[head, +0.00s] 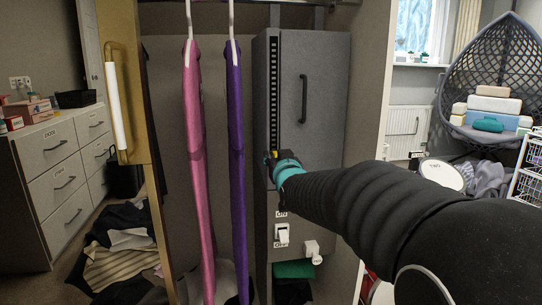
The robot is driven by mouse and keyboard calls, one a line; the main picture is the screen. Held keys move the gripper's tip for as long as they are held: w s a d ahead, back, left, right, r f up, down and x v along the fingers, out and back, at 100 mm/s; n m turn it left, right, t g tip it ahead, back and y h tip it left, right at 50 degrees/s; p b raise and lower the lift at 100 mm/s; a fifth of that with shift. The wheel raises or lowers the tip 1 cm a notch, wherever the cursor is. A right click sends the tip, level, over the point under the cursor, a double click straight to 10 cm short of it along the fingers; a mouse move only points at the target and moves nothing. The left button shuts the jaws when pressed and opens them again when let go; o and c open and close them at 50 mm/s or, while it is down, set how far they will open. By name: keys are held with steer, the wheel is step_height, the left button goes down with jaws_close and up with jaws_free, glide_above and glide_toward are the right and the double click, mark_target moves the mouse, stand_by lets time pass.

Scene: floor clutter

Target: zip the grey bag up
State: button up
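The grey bag (318,100) looks like a tall, upright grey case inside an open wardrobe, with a dark handle on its front. A dark toothed zip strip (274,85) runs down its left front edge. A small yellow piece (273,154) shows at the lower end of the strip, perhaps the zip pull. My gripper (271,163), dark with a teal band behind it, is right at this yellow piece. The fingers are small and dark here, so I cannot tell whether they grip it. My arm comes in from the lower right and hides the bag's lower right part.
Pink (194,150) and purple (235,150) garments hang just left of the bag. A switch marked ON and OFF (282,235) and a white knob (313,251) sit below it. The wardrobe door (122,50) stands open at left. Clothes (125,250) lie on the floor.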

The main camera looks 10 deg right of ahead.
steer(key=shift+w, duration=0.35)
steer(key=shift+c, duration=0.2)
jaws_close()
steer(key=shift+s, duration=0.1)
